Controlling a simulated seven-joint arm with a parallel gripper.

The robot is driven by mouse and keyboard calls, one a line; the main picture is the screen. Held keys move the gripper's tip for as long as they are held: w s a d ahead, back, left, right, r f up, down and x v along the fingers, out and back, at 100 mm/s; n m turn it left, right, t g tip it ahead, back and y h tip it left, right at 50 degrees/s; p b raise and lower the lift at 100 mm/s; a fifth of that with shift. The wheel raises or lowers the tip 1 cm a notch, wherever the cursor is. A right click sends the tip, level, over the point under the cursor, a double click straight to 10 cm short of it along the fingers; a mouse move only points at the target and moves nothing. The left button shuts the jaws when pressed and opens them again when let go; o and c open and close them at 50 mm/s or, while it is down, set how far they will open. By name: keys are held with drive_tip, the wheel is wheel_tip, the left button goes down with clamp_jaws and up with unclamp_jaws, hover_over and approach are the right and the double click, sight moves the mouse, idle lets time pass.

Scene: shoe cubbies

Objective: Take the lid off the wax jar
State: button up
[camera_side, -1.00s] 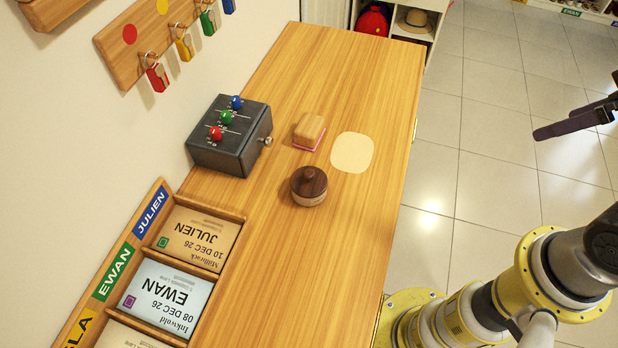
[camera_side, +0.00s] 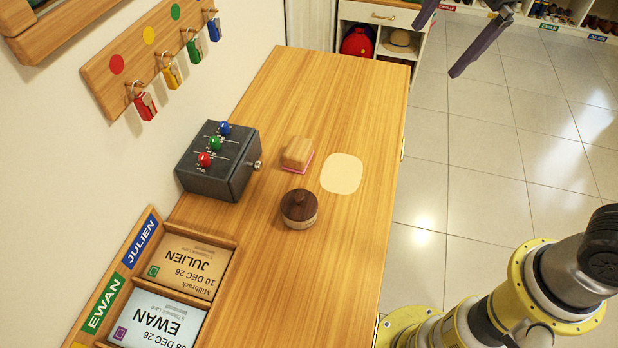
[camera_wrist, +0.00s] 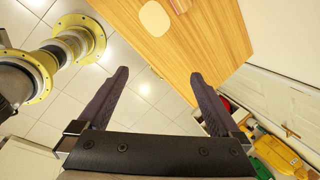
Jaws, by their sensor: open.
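The wax jar (camera_side: 299,220) stands upright on the wooden bench, a low round pale jar. Its dark brown lid (camera_side: 299,203) with a round knob sits on top of it. My gripper (camera_side: 439,42) is at the top of the side view, above the tiled floor to the right of the bench and well away from the jar. In the wrist view my gripper (camera_wrist: 158,82) is open and empty, its two dark fingers spread apart. The jar is not in the wrist view.
A wooden brush (camera_side: 297,153) lies behind the jar, next to a pale rounded patch (camera_side: 341,173) on the bench (camera_side: 345,255). A dark box with coloured knobs (camera_side: 213,176) stands left. A card tray (camera_side: 227,243) is nearer. The bench's right side is clear.

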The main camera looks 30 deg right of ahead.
drive_tip(key=w+a+f+m+g, duration=0.1)
drive_tip(key=w+a+f, duration=0.2)
drive_tip(key=a, duration=0.3)
drive_tip(key=w+a+f+m+g, duration=0.1)
drive_tip(key=w+a+f, duration=0.2)
drive_tip(key=a, duration=0.2)
drive_tip(key=n+g+h, duration=0.1)
drive_tip(key=n, duration=0.1)
hover_over(299, 196)
wheel_tip(299, 196, down, 10)
wheel_tip(299, 196, down, 13)
drive_tip(key=shift+f, duration=0.1)
drive_tip(key=c, duration=1)
drive_tip(key=shift+r, duration=0.2)
